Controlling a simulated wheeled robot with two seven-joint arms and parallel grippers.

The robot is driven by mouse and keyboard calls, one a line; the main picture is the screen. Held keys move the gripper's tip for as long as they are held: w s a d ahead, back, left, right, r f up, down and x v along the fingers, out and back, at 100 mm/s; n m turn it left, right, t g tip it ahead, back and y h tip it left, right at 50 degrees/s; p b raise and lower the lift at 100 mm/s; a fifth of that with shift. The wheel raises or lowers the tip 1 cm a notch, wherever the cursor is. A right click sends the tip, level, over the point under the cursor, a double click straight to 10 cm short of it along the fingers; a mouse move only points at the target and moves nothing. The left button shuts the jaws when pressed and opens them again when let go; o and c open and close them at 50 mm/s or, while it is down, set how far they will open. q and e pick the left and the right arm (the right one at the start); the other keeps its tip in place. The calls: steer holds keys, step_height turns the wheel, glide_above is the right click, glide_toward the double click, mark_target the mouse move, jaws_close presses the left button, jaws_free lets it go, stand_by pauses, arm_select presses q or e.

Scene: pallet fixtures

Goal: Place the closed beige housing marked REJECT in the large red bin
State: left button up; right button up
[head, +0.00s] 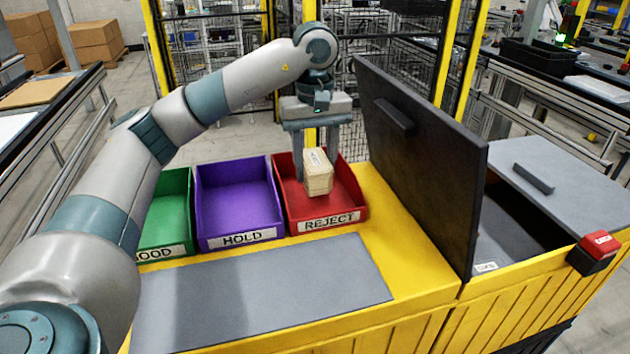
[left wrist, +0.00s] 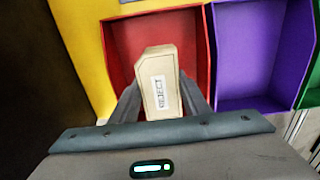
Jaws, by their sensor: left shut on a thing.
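The beige housing (head: 318,173) is closed and boxy, with a white label. In the left wrist view the housing (left wrist: 162,70) shows its label reading REJECT. My left gripper (head: 315,150) points down and is shut on the housing, one finger on each side. The large red bin (head: 340,222) carries a REJECT label on its front. The housing shows in front of the bin's inside in both views; I cannot tell how high it is above the bin floor. The red bin (left wrist: 118,60) looks otherwise empty. My right gripper is not in view.
A purple HOLD bin (head: 237,200) and a green GOOD bin (head: 170,212) stand left of the red bin, both empty. A grey mat (head: 262,292) lies bare in front. A dark raised lid (head: 425,165) stands to the right. A red button box (head: 596,250) sits at far right.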

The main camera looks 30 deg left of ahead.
arm_select(q)
steer(key=shift+f+p, duration=0.7)
steer(key=shift+f, duration=1.4)
steer(key=shift+f, duration=0.15)
steer(key=o, duration=1.2)
